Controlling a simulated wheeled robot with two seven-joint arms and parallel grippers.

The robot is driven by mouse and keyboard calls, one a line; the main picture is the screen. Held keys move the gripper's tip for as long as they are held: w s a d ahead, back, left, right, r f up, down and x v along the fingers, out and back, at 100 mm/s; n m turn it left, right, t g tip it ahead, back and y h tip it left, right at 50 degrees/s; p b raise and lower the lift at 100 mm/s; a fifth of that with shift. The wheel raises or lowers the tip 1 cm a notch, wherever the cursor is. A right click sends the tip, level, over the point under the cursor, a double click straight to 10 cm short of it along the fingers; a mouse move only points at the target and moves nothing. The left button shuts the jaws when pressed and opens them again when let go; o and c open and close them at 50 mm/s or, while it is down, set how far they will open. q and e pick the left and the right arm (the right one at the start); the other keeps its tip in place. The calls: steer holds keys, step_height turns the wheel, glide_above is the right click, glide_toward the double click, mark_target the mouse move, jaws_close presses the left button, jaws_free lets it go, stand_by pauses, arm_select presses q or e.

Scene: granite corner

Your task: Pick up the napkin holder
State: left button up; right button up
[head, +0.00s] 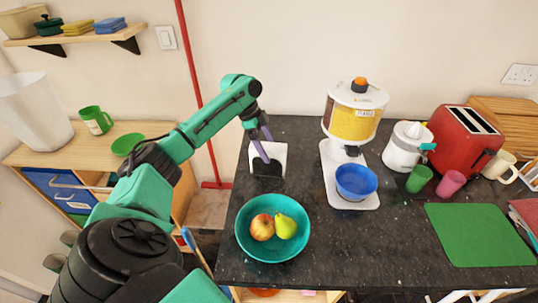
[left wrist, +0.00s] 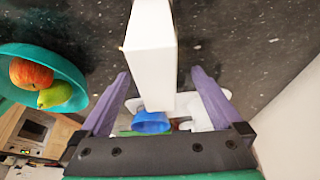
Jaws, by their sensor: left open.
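The napkin holder (head: 278,153) is a white, upright, box-like thing on the dark granite counter, near its back left edge. My left gripper (head: 262,145) is at it, pointing down, and partly covers it in the head view. In the left wrist view the white napkin holder (left wrist: 152,50) lies in the gap between the open purple fingers of my left gripper (left wrist: 161,74), with a gap showing on each side near the tips. I cannot tell how deep it sits between them. My right gripper is in neither view.
A teal bowl (head: 244,236) with an apple and a pear stands in front of the holder. A white dispenser (head: 330,165) with a blue bowl (head: 356,182) stands to the right. A juicer (head: 400,150), red toaster (head: 462,150) and green board (head: 480,235) are farther right.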

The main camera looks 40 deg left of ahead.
mark_target(271, 155)
arm_select(q)
steer(key=x, duration=0.1)
steer(key=p+x, duration=0.1)
steer(key=x, duration=0.1)
steer(key=shift+d+r, duration=0.1)
steer(key=shift+d, duration=0.2)
steer(key=shift+d+f, duration=0.1)
steer(key=shift+f, duration=0.2)
steer(key=shift+s, duration=0.1)
steer(key=c, duration=0.5)
jaws_close()
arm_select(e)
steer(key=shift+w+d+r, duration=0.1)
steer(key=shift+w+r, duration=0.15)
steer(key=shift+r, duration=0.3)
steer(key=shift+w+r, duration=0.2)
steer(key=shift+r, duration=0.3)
arm_select(q)
steer(key=r+b, duration=0.1)
steer(key=r, duration=0.4)
steer(key=r+b, duration=0.1)
steer(key=r, duration=0.4)
steer(key=shift+w, duration=0.2)
step_height(271, 155, up, 10)
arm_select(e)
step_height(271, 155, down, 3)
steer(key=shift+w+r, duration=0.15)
